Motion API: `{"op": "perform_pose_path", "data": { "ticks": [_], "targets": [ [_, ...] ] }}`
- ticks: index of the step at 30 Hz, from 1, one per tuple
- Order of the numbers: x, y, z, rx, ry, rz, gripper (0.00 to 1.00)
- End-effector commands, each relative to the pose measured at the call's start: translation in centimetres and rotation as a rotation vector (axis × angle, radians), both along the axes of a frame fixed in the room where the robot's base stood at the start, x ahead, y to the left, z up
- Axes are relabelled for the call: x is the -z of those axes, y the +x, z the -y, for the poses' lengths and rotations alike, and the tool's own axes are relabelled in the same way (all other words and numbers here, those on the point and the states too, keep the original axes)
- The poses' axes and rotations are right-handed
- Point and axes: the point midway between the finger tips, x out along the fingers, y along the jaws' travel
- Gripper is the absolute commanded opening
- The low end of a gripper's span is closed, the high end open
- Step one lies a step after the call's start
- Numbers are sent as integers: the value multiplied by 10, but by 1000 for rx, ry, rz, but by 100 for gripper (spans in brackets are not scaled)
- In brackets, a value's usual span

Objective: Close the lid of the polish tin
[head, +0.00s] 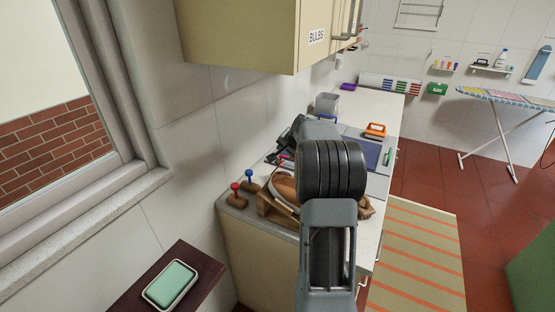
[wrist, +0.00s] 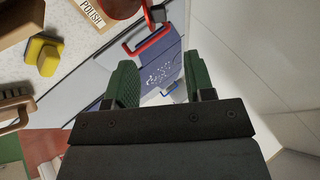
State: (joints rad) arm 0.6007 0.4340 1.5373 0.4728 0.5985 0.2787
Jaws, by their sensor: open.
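In the wrist view my gripper (wrist: 160,75) is open, with its two green fingers apart and nothing seen between the tips but the surface beyond. A card or label reading POLISH (wrist: 92,13) is at the top left of that view, cut by the frame edge. In the head view my arm covers the middle of the counter, and the gripper's fingers cannot be made out there.
In the wrist view, a red handle-like bar (wrist: 150,42) lies by a blue speckled panel (wrist: 160,72), with a yellow block (wrist: 42,57) to the left. In the head view, the counter (head: 387,105) holds red and blue knobs, a brown shoe-like object and an orange-handled item (head: 375,130).

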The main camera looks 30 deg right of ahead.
Motion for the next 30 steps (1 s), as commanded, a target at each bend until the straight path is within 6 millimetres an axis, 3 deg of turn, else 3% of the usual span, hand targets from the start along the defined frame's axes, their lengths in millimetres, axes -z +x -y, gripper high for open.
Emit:
{"op": "perform_pose_path", "data": {
  "ticks": [15, 22, 30],
  "targets": [
    [71, 55, 9, -3, 1, -3, 49],
    [84, 66, 11, -2, -1, -2, 49],
    [87, 68, 11, -3, -1, -1, 49]
  ]
}}
